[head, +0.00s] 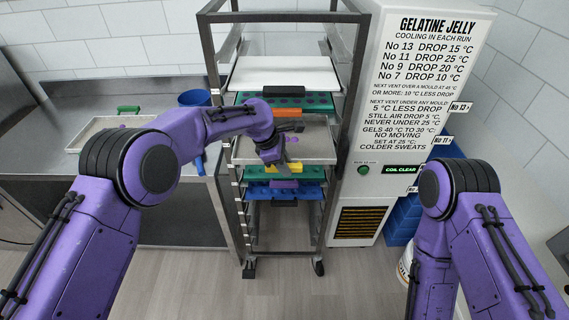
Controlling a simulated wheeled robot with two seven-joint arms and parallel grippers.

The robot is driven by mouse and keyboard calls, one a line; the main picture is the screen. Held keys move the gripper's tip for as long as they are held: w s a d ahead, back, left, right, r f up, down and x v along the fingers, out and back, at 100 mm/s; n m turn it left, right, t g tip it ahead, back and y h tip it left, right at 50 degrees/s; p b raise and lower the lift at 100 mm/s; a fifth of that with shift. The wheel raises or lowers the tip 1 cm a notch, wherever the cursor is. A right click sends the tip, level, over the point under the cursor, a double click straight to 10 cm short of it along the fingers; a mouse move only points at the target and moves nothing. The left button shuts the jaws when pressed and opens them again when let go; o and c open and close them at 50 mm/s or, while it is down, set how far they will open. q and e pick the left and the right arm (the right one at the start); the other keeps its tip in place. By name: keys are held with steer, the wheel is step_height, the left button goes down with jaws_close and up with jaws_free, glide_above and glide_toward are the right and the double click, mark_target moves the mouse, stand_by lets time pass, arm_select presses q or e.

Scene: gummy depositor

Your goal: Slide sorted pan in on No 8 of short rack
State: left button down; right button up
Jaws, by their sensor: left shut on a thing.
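The pan (315,145) is a shallow metal tray with a few purple pieces near its middle. It lies level in the short rack (213,60), its front reaching out toward me. My left gripper (284,162) is shut at the middle of the pan's front edge, just at a yellow handle (290,169). The wrist hides part of the pan's left side and the fingertips' exact hold. Small labels mark the rack's left post, but their numbers are too small to read. My right arm comes in from the right, its gripper out of view.
Above the pan are a white tray (285,72) and a green mould (315,101); below are another green mould (312,173) and a blue one (305,191). A white cabinet (350,200) stands close at right. A counter (190,165) with a tray and blue bucket (195,98) is left.

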arm_select(q)
steer(key=c, duration=0.8)
jaws_free()
steer(key=shift+a+r, duration=0.2)
steer(key=shift+r, duration=0.1)
steer(key=b+v, duration=0.3)
steer(key=v, duration=0.7)
